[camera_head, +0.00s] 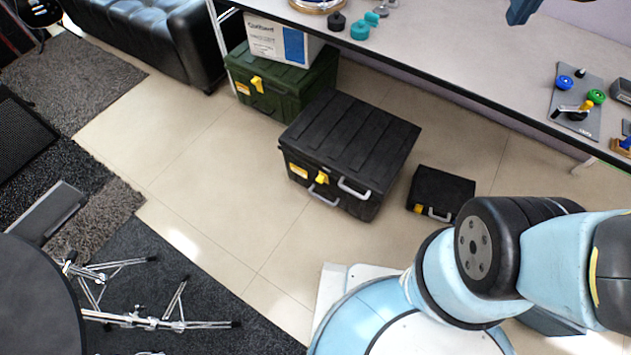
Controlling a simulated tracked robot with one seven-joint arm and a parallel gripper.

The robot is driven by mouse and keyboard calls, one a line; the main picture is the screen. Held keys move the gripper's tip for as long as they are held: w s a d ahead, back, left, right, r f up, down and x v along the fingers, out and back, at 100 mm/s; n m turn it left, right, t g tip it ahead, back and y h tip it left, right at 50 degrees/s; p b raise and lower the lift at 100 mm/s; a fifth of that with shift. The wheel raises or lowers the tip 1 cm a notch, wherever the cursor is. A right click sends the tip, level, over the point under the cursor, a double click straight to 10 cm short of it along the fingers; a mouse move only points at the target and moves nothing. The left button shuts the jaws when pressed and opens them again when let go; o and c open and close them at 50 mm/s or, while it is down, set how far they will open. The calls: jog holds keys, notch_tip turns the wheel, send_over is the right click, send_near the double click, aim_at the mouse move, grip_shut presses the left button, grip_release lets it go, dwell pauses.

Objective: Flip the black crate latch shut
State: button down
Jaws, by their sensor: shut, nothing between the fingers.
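A large black crate (352,125) with a ribbed lid stands on the tiled floor in the middle of the view. Its yellow latch (321,177) is on the front face, near the lid's edge, between a yellow label and a grey handle (354,189). The latch seems to stick out at a tilt, but it is too small to tell its exact position. The lid lies down on the crate. My arm (480,250) fills the lower right and runs out at the right edge. My gripper is not in view.
A green crate (290,98) carrying a white box (275,40) stands behind left. A small black case (440,188) lies to the right, near my arm. A workbench (440,50) overhangs behind. Chrome stand legs (150,320) are at lower left. Floor before the crate is clear.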

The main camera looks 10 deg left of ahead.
jog(key=w+a+f+n+g+h, duration=0.1)
jog(key=w+a+f+n+h, duration=0.45)
jog(key=w+a+f, duration=0.8)
jog(key=n+t+h, duration=0.1)
jog(key=n+t, duration=0.3)
jog(key=n, duration=0.8)
send_over(322, 181)
jog(key=w+a, duration=0.3)
notch_tip(322, 181, down, 29)
jog(key=s+a+f+n+t+y, duration=0.15)
jog(key=s+f+n, duration=0.35)
jog(key=f, duration=0.7)
jog(key=s+a+f+n+t+y, duration=0.1)
jog(key=s+a+f+n, duration=0.1)
jog(key=s+f, duration=0.7)
jog(key=s+a+f+n+t+y, duration=0.15)
jog(key=s+f+n, duration=0.25)
jog(key=f, duration=1)
jog(key=w+d+f, duration=0.2)
jog(key=w, duration=0.3)
jog(key=w+d+f, duration=0.2)
jog(key=w+d, duration=0.1)
jog(key=w, duration=0.3)
jog(key=shift+w+f+h, duration=0.25)
jog(key=shift+f+h, duration=0.05)
jog(key=shift+h, duration=0.05)
